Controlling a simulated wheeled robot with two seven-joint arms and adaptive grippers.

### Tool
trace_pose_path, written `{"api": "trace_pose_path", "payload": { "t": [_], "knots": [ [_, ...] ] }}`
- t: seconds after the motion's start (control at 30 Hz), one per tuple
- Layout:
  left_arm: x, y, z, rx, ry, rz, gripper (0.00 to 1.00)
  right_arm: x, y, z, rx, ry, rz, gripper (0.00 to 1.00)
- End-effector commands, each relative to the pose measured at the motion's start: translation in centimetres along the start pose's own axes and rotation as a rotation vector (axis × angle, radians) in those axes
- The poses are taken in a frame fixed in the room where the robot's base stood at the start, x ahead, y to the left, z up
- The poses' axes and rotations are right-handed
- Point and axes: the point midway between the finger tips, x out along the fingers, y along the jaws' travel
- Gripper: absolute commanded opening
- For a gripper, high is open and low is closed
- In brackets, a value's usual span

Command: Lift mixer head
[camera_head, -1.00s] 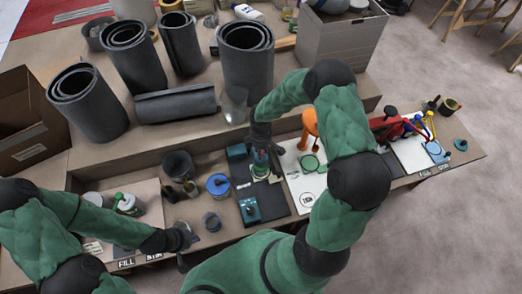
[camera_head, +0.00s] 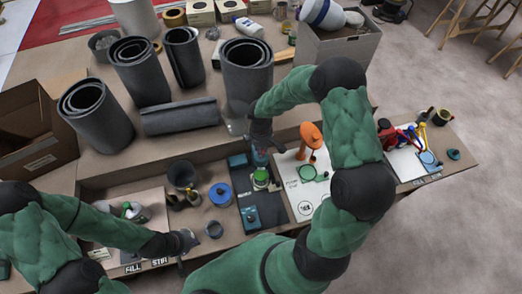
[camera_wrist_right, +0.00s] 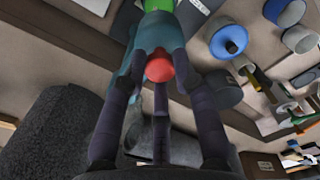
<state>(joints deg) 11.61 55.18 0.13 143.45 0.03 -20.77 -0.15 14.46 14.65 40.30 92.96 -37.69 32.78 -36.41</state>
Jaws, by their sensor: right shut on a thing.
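The teal mixer head (camera_wrist_right: 172,38), with a red knob (camera_wrist_right: 159,68) on it, is between the dark fingers of my right gripper (camera_wrist_right: 158,85) in the wrist view. In the head view my right gripper (camera_head: 261,142) is shut on the head, mostly hiding it, above a green-topped cup (camera_head: 261,178). Teal blocks stand beside it on a dark mat (camera_head: 273,214): one at the back left (camera_head: 238,160), one at the front (camera_head: 250,217). My left gripper (camera_head: 188,241) is low at the front left, apart from the mixer; its jaw opening is unclear.
A blue-lidded container (camera_head: 220,194) and a dark pot (camera_head: 182,174) stand left of the mat. An orange stand (camera_head: 310,134) on a white board is close on the right. Grey rolls, such as the upright one (camera_head: 247,68), stand on the raised shelf behind.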

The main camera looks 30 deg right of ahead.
Motion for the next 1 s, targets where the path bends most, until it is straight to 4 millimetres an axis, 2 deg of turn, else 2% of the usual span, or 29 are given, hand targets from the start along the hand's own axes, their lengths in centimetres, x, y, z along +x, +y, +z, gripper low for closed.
{"api": "trace_pose_path", "payload": {
  "t": [0.03, 0.27, 0.3, 0.33, 0.37, 0.77, 0.87, 1.0],
  "knots": [
    [-0.1, 0.0, 0.0, 0.0, 0.0, 0.0, 0.0, -0.5, 0.2, 0.0, 0.002, 0.0, 0.004, 0.0],
    [0.0, 0.0, 0.0, 0.0, -0.001, 0.0, 0.0, -0.5, 0.3, 0.0, 0.004, 0.001, 0.007, 0.0],
    [0.0, 0.0, 0.0, 0.0, -0.001, 0.0, 0.0, -0.5, 0.3, -0.1, 0.004, 0.001, 0.007, 0.4],
    [0.0, 0.0, 0.0, 0.0, -0.001, 0.0, 0.0, -0.5, 0.3, -0.1, 0.004, 0.001, 0.007, 0.48],
    [0.0, 0.0, 0.0, 0.0, -0.001, 0.0, 0.0, -0.5, 0.3, -0.1, 0.003, 0.001, 0.007, 0.52],
    [0.0, 0.0, 0.0, 0.0, 0.0, 0.0, 0.0, -0.7, 0.2, 0.0, 0.003, 0.001, 0.005, 0.52],
    [0.0, 0.0, 0.0, 0.0, 0.0, 0.0, 0.0, -1.8, 0.3, -0.1, 0.003, 0.002, 0.007, 0.52],
    [0.0, 0.0, 0.0, 0.0, 0.0, 0.0, 0.0, -4.3, 0.3, -0.1, 0.003, 0.002, 0.008, 0.52]
  ]
}}
